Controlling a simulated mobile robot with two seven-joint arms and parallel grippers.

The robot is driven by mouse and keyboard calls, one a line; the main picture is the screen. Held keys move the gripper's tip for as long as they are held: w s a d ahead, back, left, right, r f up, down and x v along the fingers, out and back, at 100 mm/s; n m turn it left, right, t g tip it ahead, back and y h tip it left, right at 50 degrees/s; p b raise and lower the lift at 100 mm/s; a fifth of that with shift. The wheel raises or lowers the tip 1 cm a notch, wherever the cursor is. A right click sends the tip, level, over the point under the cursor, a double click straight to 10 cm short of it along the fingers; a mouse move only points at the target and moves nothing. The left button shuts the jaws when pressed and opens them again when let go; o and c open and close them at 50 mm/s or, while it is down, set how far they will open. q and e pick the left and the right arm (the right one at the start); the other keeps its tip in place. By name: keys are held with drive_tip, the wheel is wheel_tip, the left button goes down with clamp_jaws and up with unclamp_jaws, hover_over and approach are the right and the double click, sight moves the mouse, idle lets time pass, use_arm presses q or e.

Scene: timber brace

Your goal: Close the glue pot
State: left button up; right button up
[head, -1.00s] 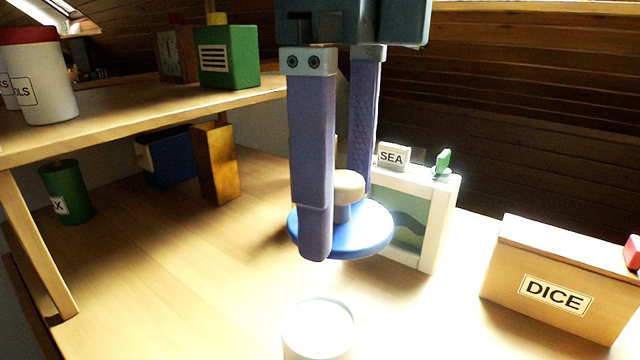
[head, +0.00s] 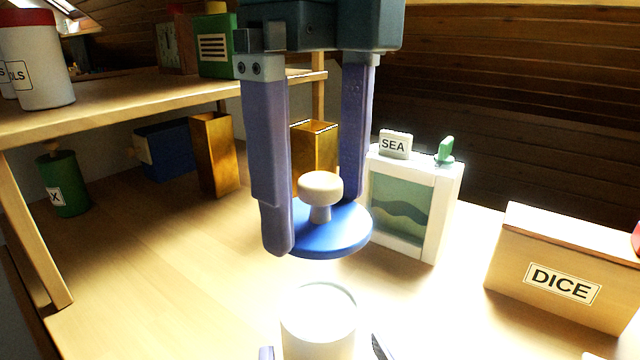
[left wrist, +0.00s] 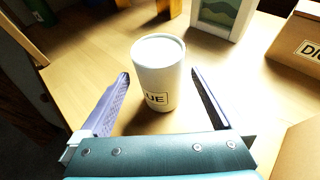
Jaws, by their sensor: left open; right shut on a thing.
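The glue pot (head: 318,325) is a white cylinder standing upright on the table, its top uncovered. In the left wrist view the pot (left wrist: 158,75) shows a label ending in "UE". A blue round lid (head: 335,238) with a cream knob (head: 320,187) hangs level above the pot, apart from it. My right gripper (head: 314,225) holds the lid, with one finger at each side of its disc. My left gripper (head: 322,352) is open low around the pot. In the left wrist view its fingers (left wrist: 160,76) stand either side of the pot with gaps.
A white framed picture block (head: 428,235) with a "SEA" tag stands behind right of the lid. A "DICE" box (head: 555,275) is at the right. A raised shelf (head: 140,108) runs along the left, with a green canister (head: 66,185) below. The table left of the pot is clear.

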use_arm(q)
drive_tip(key=x, duration=0.7)
drive_tip(key=shift+w+f, duration=0.15)
drive_tip(key=shift+w, duration=0.25)
clamp_jaws()
idle(0.4)
